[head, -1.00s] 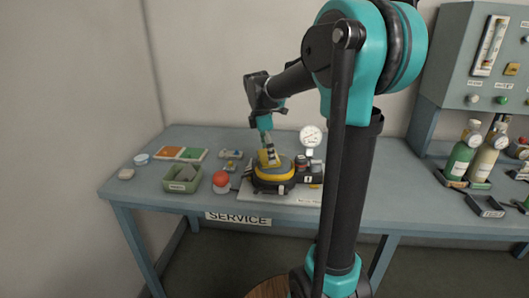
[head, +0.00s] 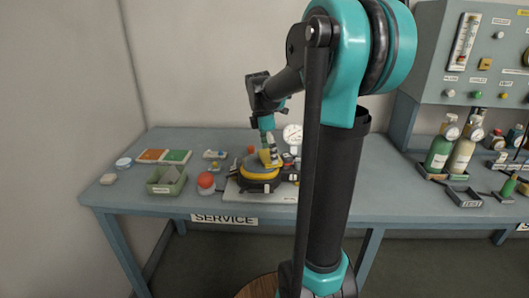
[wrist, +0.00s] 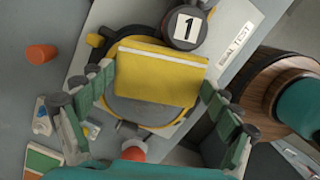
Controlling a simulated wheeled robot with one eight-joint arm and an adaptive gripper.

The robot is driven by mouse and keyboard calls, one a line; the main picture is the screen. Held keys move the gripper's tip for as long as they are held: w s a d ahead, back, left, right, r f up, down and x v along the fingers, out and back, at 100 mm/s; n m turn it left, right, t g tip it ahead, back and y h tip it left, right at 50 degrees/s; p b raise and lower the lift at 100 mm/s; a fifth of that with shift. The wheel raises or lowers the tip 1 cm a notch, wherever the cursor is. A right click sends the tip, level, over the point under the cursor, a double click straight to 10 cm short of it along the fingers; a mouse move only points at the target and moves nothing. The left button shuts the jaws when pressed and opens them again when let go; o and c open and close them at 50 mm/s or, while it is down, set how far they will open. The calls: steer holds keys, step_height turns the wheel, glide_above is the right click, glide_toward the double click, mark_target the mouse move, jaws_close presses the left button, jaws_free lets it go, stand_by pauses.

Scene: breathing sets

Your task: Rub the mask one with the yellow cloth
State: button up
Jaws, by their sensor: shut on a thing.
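My gripper (head: 268,143) is shut on a folded yellow cloth (wrist: 160,75), pointing down at the service table. The cloth is at the black-and-yellow mask (head: 258,182) and covers part of its top. In the wrist view my gripper (wrist: 158,85) has a finger on each side of the cloth, and the mask (wrist: 140,112) shows beneath it. A plate with a "1" (wrist: 187,26) sits at the mask's edge. I cannot tell whether the cloth presses on the mask.
The mask is on a white board (head: 281,197). A gauge (head: 292,134) stands behind. A red-topped jar (head: 206,182) and a green bin (head: 160,186) are to the left. Green and cream bottles (head: 439,154) stand far right.

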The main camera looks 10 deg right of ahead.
steer(key=shift+f, duration=0.1)
steer(key=shift+c, duration=1)
steer(key=shift+w+a, duration=0.3)
steer(key=shift+a, duration=0.95)
steer(key=shift+w+a, duration=0.35)
steer(key=shift+a, duration=0.85)
steer(key=shift+w+a, duration=0.3)
steer(key=shift+a, duration=0.95)
steer(key=shift+c, duration=0.5)
steer(key=shift+r, duration=3)
steer(key=shift+c, duration=0.2)
steer(key=shift+r, duration=0.1)
step_height(320, 180, up, 3)
steer(key=shift+f, duration=0.15)
steer(key=shift+f, duration=0.1)
glide_above(249, 160)
steer(key=a, duration=0.2)
steer(key=shift+w+d+f, duration=0.1)
steer(key=shift+d+f, duration=0.05)
steer(key=shift+f, duration=3.15)
